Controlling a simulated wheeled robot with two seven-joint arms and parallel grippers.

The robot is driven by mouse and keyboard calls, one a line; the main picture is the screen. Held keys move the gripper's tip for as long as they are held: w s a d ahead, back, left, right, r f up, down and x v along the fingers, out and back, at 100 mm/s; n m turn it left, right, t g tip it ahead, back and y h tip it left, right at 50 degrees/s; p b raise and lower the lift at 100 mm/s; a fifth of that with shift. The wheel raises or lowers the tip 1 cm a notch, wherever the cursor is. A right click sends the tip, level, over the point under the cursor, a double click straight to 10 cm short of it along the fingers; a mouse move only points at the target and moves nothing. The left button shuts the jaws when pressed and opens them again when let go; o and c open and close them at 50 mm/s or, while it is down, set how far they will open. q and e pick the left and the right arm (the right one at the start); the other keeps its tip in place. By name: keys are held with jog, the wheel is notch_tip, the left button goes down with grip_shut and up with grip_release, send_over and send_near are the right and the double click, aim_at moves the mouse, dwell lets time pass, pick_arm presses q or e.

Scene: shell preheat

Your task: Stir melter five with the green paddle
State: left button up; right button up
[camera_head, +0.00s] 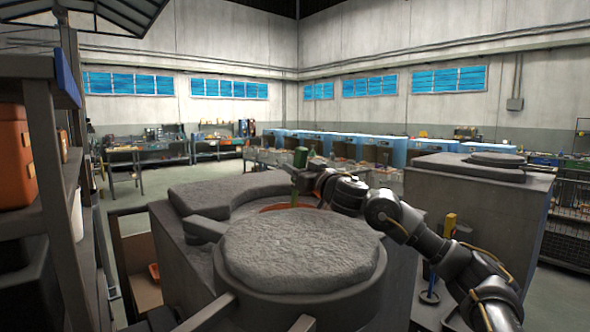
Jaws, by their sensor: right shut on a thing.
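The green paddle's handle (301,157) stands upright in my right gripper (297,173), which is shut on it. A thin green part of the shaft runs down below the gripper toward the opening of a grey melter (217,195). The opening shows an orange-brown rim (272,207). The paddle's lower end is hidden behind the round lid in front, so I cannot tell how deep it reaches. No number shows on the melter. My left gripper is not in view.
A thick round grey lid (300,250) fills the near middle. Another lidded grey block (478,195) stands at right, with a yellow-handled tool (449,225) beside it. A shelf with orange bins (15,160) stands close at left. Workbenches (150,150) line the back.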

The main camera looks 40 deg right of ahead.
jog(key=shift+r, duration=0.1)
jog(key=shift+w+a+p, duration=0.15)
jog(key=shift+a+p, duration=0.2)
jog(key=shift+a, duration=0.5)
jog(key=shift+w+a+p, duration=0.15)
jog(key=shift+a+p, duration=0.15)
jog(key=shift+a, duration=0.5)
jog(key=shift+s, duration=0.1)
jog(key=s, duration=0.2)
jog(key=s+d, duration=0.1)
jog(key=s, duration=0.1)
jog(key=shift+w, duration=0.15)
